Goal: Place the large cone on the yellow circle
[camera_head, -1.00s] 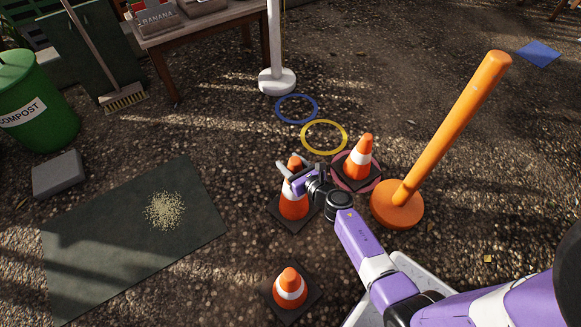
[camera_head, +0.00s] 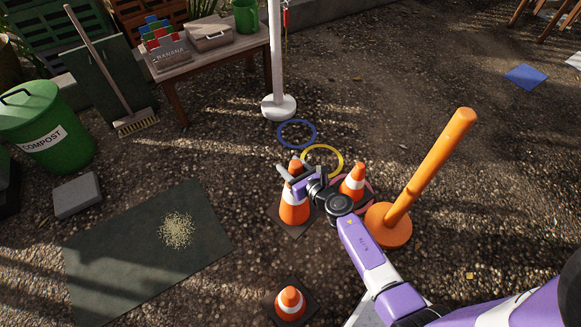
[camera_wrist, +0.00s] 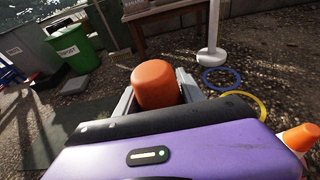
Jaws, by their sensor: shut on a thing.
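The large cone (camera_head: 294,211), orange with a white band and a dark square base, stands upright at the middle of the head view. My gripper (camera_head: 291,177) is shut on its upper part. In the wrist view, the orange cone top (camera_wrist: 155,84) sits between the fingers of my gripper (camera_wrist: 157,96). I cannot tell whether its base touches the ground. The yellow circle (camera_head: 341,165), a flat ring, lies just behind and right of the cone, partly hidden by cone and arm. The wrist view shows part of this yellow circle (camera_wrist: 262,109) at right.
Another cone (camera_head: 354,183) stands in a pinkish ring right of my gripper, beside an orange post (camera_head: 430,170). A small cone (camera_head: 290,302) stands in front. A blue ring (camera_head: 297,121) lies behind, near a white post (camera_head: 278,106). A dark mat (camera_head: 120,260) lies left.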

